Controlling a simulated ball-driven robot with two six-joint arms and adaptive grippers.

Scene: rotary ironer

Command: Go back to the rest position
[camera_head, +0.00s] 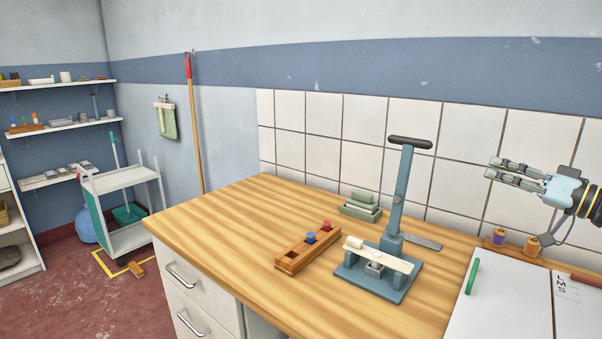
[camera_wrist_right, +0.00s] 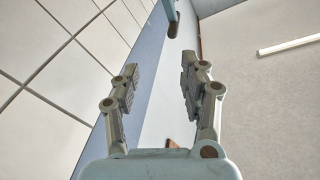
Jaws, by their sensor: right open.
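My right gripper (camera_head: 517,172) comes in from the right edge in the head view. It is raised above the right part of the wooden worktop (camera_head: 225,235), in front of the tiled wall. In the right wrist view its two fingers (camera_wrist_right: 157,90) stand apart with nothing between them. The blue press-like device (camera_head: 400,200) with a dark cross handle stands upright on the worktop, left of the gripper and apart from it. Its upper end shows at the top of the right wrist view (camera_wrist_right: 172,18). My left gripper is not in view.
A wooden rack (camera_head: 300,256) with blue and red pieces, green stacked trays (camera_head: 362,206), thread spools (camera_head: 532,246) and a white board (camera_head: 500,305) with a green stick (camera_head: 472,277) lie on the worktop. A white trolley (camera_head: 125,180) and shelves stand left. The worktop's left part is clear.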

